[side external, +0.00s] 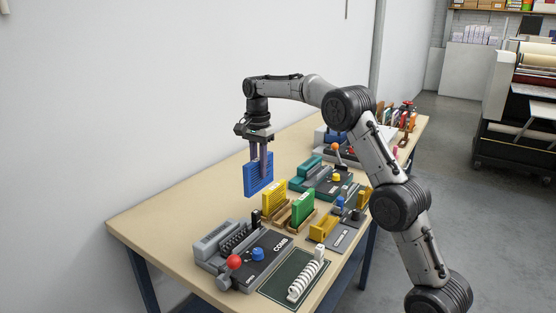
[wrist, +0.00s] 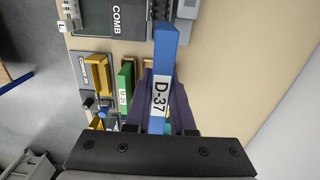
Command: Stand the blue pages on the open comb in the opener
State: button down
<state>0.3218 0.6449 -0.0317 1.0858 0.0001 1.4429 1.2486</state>
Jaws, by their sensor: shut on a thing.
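The blue pages (side external: 258,178) are an upright block held in the air above the table. In the wrist view the blue pages (wrist: 165,50) carry a white D-37 label. My gripper (side external: 262,158) points down and is shut on their upper part; its purple fingers also show in the wrist view (wrist: 166,112). The opener (side external: 268,258) is a dark grey machine marked COMB, with red and blue knobs, below and in front of the blue pages. A dark comb (side external: 236,238) sits on it; how far it is open is too small to tell.
Yellow pages (side external: 273,196) and green pages (side external: 302,207) stand in wooden holders right of the blue pages. A white coil (side external: 305,280) lies on a dark green mat. Teal and yellow machines stand farther right. The table's left part (side external: 165,215) is clear, with a wall behind.

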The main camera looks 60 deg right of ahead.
jog(key=a, duration=1.1)
jog(key=shift+s+d+f, duration=0.1)
jog(key=shift+s+f, duration=0.05)
jog(key=shift+f, duration=2.6)
jog(key=shift+s+f, duration=0.1)
jog(key=shift+f, duration=2.65)
jog(key=shift+f, duration=0.55)
jog(key=c, duration=1)
grip_release()
jog(key=shift+c, duration=0.2)
notch_tip(320, 180, up, 11)
